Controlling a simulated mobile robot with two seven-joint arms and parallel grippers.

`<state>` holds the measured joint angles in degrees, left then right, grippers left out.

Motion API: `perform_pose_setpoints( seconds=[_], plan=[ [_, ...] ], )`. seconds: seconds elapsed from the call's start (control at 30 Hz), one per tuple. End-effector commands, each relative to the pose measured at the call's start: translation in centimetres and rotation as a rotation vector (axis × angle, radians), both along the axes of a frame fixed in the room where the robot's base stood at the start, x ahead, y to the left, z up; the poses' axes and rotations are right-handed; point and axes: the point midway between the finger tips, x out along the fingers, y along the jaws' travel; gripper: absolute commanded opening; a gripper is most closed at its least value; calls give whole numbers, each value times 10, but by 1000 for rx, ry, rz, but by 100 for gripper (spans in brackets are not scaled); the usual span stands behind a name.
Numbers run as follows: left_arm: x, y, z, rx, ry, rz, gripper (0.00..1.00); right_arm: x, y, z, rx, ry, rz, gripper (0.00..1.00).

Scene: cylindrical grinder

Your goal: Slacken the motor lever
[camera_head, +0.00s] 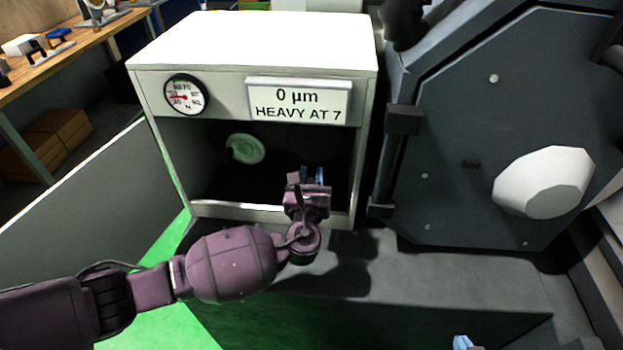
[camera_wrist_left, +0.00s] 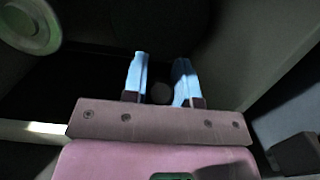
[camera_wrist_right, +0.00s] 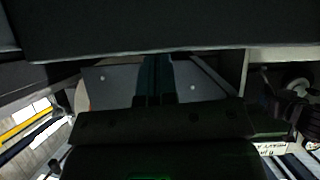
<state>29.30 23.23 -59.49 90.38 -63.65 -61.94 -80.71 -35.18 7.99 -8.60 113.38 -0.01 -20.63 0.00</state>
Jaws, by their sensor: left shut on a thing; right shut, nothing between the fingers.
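My left gripper (camera_head: 314,176) reaches into the open front of the white cabinet (camera_head: 250,45), at the right side of its dark interior. In the left wrist view its blue fingers (camera_wrist_left: 160,78) stand a little apart, with a dark round knob (camera_wrist_left: 160,93) between them. It looks like the end of the motor lever; the rest of the lever is lost in the dark. My right gripper shows only as a blue tip (camera_head: 462,342) at the bottom edge. In the right wrist view its fingers (camera_wrist_right: 156,75) are together and empty.
A pale green disc (camera_head: 245,149) sits inside the cabinet, left of my left gripper. A dial gauge (camera_head: 185,95) and a sign (camera_head: 298,101) reading "0 µm HEAVY AT 7" are on the cabinet front. A large dark machine housing (camera_head: 450,150) with a white knob (camera_head: 543,181) stands at right.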

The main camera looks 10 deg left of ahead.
Motion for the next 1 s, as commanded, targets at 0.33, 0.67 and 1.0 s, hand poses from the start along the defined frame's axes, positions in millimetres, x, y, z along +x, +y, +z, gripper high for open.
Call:
perform_pose_setpoints(
  seconds=[0.33, 0.67, 1.0],
  plan=[
    [-11, 0, -15, -1, -145, 2, 0, 6, 1, -35, -2, -6, 7, 0],
    [-21, 0, -27, -1, -282, 3, 0, 2, 1, -74, -3, 18, 10, 0],
    [-27, 0, -31, -1, -374, 2, 0, -6, 1, -99, -3, 49, 9, 0]
  ],
)
